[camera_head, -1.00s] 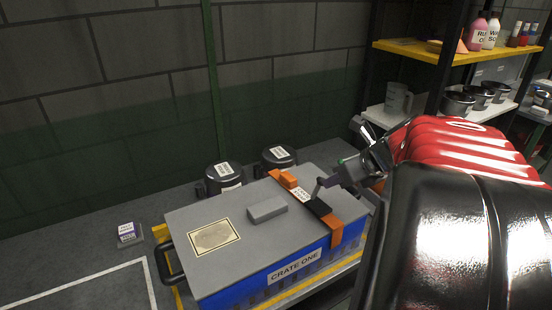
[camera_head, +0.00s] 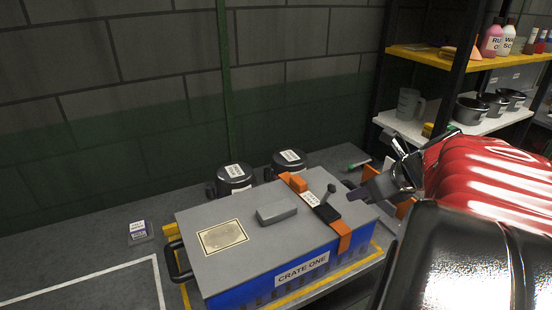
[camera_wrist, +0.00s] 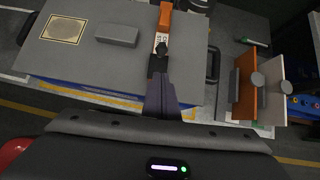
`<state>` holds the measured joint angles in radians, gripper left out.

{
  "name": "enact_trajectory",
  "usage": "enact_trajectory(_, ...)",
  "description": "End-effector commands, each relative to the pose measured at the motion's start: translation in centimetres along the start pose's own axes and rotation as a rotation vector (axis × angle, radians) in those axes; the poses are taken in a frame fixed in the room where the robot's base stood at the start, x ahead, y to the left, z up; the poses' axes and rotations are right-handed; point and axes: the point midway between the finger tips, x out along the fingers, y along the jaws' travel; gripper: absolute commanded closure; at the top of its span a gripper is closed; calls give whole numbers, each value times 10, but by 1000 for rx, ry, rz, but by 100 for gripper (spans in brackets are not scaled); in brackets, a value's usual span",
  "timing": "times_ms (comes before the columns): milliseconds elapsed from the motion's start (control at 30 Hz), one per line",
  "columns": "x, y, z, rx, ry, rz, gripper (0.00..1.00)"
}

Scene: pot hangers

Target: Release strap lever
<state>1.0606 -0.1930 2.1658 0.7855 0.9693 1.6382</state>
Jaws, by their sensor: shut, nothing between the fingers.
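An orange strap (camera_head: 344,236) crosses the right part of the grey lid of a blue box labelled CRATE ONE (camera_head: 302,270). The strap carries a white label and a black buckle (camera_head: 327,212). A dark strap lever (camera_head: 329,191) with a round knob stands up from the buckle, tilted. In the wrist view the lever's knob (camera_wrist: 162,48) is just beyond my fingertips. My gripper (camera_head: 353,194) is shut and empty, to the right of the lever and apart from it in the head view. In the wrist view my gripper (camera_wrist: 160,78) partly covers the near strap.
A grey block (camera_head: 277,214) and a framed plate (camera_head: 222,237) are on the lid. Two dark pots (camera_head: 234,178) stand behind the crate. A shelf (camera_head: 450,122) with pots and bottles is at the right.

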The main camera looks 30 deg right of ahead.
Motion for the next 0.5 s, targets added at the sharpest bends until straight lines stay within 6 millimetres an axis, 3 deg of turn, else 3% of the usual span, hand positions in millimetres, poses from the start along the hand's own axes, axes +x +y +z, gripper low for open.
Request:
enact_trajectory(300,-55,-1,5,1,0,-3,100)
enact_trajectory(500,-74,0,6,0,1,0,100)
